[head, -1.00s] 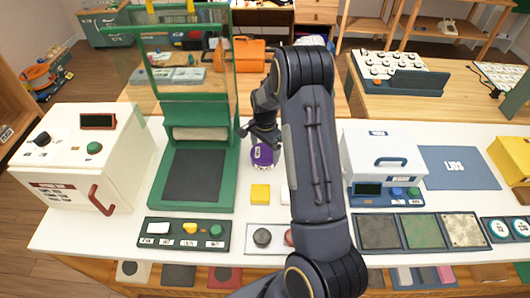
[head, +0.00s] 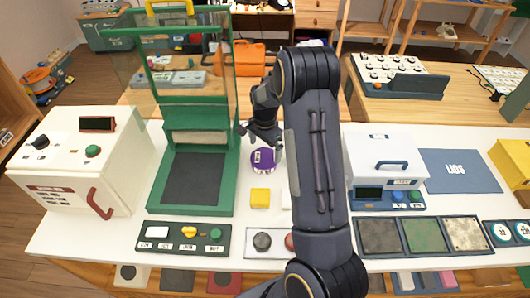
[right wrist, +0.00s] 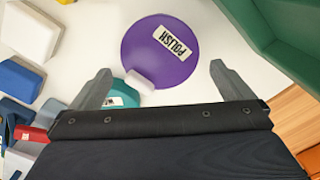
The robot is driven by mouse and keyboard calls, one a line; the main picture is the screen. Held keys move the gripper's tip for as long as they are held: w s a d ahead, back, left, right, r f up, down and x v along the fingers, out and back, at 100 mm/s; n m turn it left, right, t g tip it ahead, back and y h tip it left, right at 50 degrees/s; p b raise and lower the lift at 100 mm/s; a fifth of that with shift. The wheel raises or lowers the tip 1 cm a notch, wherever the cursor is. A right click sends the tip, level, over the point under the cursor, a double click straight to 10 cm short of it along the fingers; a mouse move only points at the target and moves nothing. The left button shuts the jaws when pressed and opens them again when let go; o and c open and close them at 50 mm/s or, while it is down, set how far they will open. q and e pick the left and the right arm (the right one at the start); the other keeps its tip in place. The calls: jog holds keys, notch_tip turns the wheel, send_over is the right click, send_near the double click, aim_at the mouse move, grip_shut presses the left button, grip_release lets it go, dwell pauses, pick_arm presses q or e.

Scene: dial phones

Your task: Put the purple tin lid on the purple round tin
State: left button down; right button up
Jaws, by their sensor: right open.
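A purple round piece (head: 263,162) labelled POLISH lies on the white table between the green press and my right arm. In the right wrist view the purple disc (right wrist: 150,55) shows from above, with a pale tab at its lower edge. I see one purple round shape only, and cannot tell whether the lid and the tin are stacked there. My right gripper (head: 262,138) is open, just behind and above the purple piece. In the right wrist view its fingers (right wrist: 160,72) stand apart on either side of the disc's near edge, empty. My left gripper is not in view.
A teal round piece (right wrist: 124,92) lies close beside the purple disc. The green press (head: 193,178) stands to the left, a yellow block (head: 260,198) in front. A white box machine (head: 384,160) and a blue mat (head: 460,171) are to the right.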

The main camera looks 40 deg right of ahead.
aim_at(265, 157)
jog(key=s+a+r+n+t+y, duration=0.1)
jog(key=s+a+r+n, duration=0.15)
jog(key=r, duration=0.45)
jog(key=s+a+r+n+t+y, duration=0.1)
jog(key=s+a+r, duration=0.15)
jog(key=r, duration=0.55)
jog(key=s+a+r+n+t+y, duration=0.1)
jog(key=s+a+n, duration=0.5)
jog(key=s+a, duration=0.2)
jog(key=s+a+r+n+t, duration=0.1)
jog(key=s+a+n, duration=0.5)
jog(key=s, duration=0.6)
jog(key=shift+s+a+r+t+y+b, duration=0.3)
jog(key=shift+a+r+t+y+b, duration=0.15)
jog(key=shift+a+t, duration=0.5)
jog(key=shift+a, duration=0.1)
